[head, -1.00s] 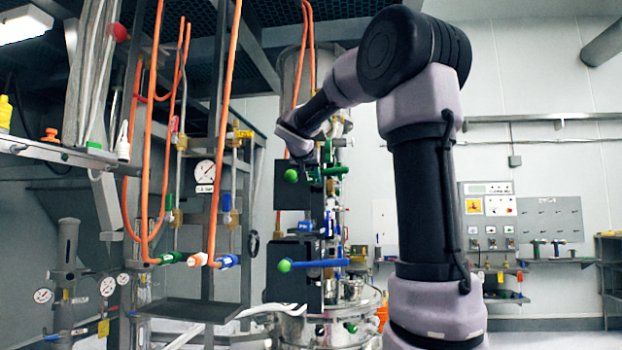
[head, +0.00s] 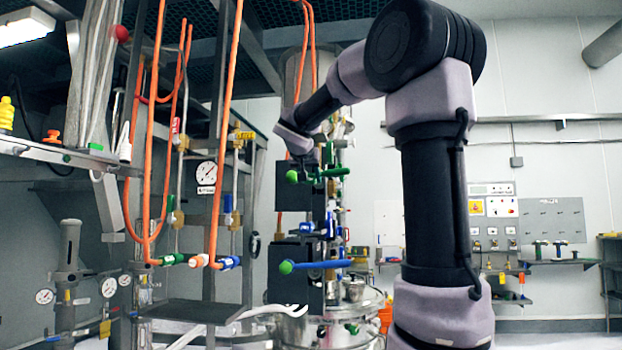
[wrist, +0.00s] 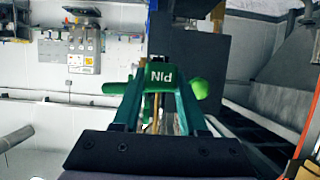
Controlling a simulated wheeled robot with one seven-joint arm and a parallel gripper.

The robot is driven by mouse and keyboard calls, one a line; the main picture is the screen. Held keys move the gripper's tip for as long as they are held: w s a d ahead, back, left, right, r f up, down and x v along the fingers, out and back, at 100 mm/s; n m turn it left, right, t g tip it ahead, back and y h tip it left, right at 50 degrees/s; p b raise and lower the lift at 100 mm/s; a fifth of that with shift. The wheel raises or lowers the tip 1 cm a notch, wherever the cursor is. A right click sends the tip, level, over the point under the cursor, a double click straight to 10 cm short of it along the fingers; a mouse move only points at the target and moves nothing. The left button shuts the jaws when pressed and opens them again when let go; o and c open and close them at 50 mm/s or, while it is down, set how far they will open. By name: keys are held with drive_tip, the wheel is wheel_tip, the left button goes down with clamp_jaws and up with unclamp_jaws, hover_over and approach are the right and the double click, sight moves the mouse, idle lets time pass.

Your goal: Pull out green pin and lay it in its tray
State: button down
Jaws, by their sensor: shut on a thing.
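The green pin (wrist: 160,75), lettered PIN, shows in the wrist view between my two fingers, with a rounded green end to the right. My gripper (wrist: 159,88) is shut on it. In the head view the green pin (head: 335,172) is at the upper part of the dark column fitting, and my gripper (head: 322,163) reaches it from above. A green ball (head: 292,176) shows at its left. Whether the pin is still seated is hidden. I cannot tell which surface is its tray; a dark flat tray (head: 190,312) is at the lower left.
A blue bar with a green ball end (head: 318,265) sticks out below the pin. Orange hoses (head: 222,130) hang to the left. A steel vessel (head: 345,310) stands below.

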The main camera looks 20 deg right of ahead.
idle(0.3)
drive_tip(key=shift+s+a, duration=0.55)
drive_tip(key=shift+s, duration=0.3)
drive_tip(key=shift+s+a, duration=0.6)
drive_tip(key=shift+s, duration=0.2)
drive_tip(key=shift+s+a, duration=0.55)
drive_tip(key=shift+s, duration=0.3)
drive_tip(key=shift+a, duration=0.1)
